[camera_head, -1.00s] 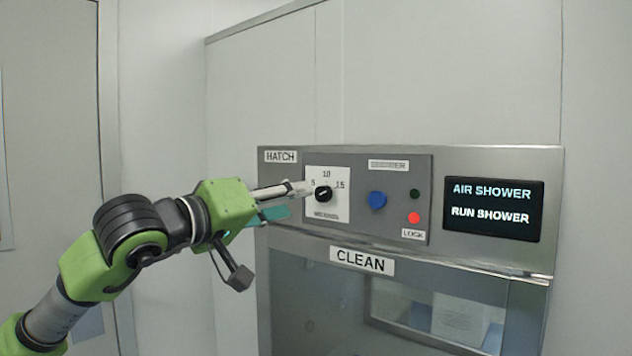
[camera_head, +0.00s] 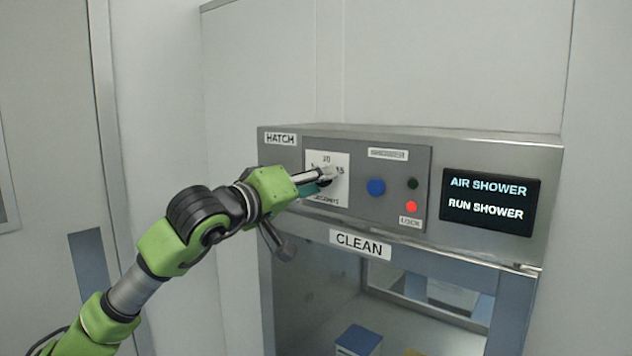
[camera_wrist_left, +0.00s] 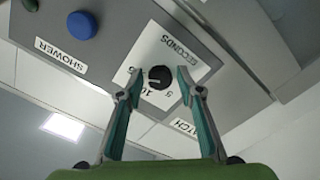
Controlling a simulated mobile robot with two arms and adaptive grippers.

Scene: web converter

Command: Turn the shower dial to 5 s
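The shower dial is a round black knob (camera_wrist_left: 159,77) on a white plate (camera_head: 341,161) with 5, 10 and 15 marks and the word SECONDS. In the wrist view a small pale mark shows on the knob's left side, towards the 10 and 15 side; its exact setting is hard to read. My left gripper (camera_head: 332,175) is in front of the plate and hides the knob in the head view. In the wrist view the left gripper (camera_wrist_left: 157,77) is open, with one fingertip on each side of the knob; contact cannot be told. My right gripper is not in view.
A blue button (camera_head: 376,187) sits right of the dial plate, with a dark green lamp (camera_head: 412,183) and a lit red lamp (camera_head: 411,207) beyond. The screen (camera_head: 490,200) reads AIR SHOWER, RUN SHOWER. Below the CLEAN label (camera_head: 360,244), a blue box (camera_head: 358,340) shows inside the hatch.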

